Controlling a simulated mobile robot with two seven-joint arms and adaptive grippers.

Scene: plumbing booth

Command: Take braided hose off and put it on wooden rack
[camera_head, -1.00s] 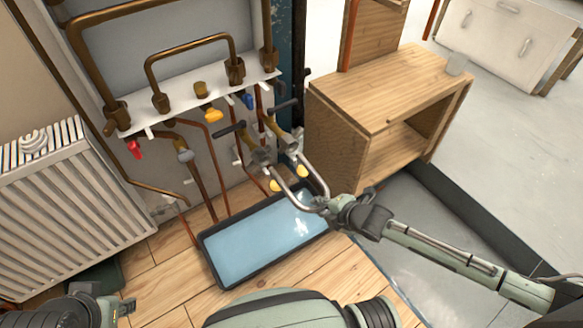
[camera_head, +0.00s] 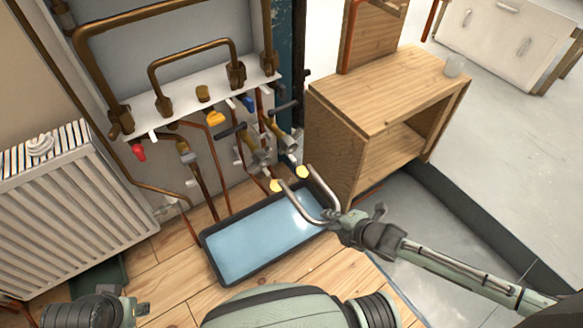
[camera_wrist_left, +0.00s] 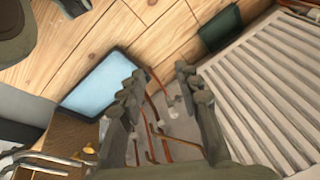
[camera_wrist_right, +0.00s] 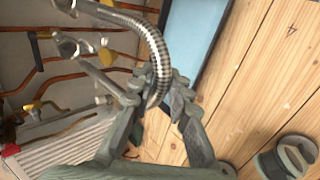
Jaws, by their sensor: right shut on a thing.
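The braided hose (camera_head: 315,212) is a silvery U-shaped tube. My right gripper (camera_head: 340,222) is shut on its bend, over the right end of the blue tray. Its two ends point up-left towards the valves and look just clear of the yellow-ended outlets (camera_head: 303,172); the exact gap is hard to tell. In the right wrist view the hose (camera_wrist_right: 154,50) curves up from the jaws (camera_wrist_right: 160,88). The wooden rack (camera_head: 385,85), cabinet-like with an open front, stands right of the pipes. My left gripper (camera_wrist_left: 160,82) is open and empty, at the lower left of the head view.
A black-rimmed tray (camera_head: 222,277) with a blue inside lies on the plank floor below the pipes. A white radiator (camera_head: 75,210) stands at left.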

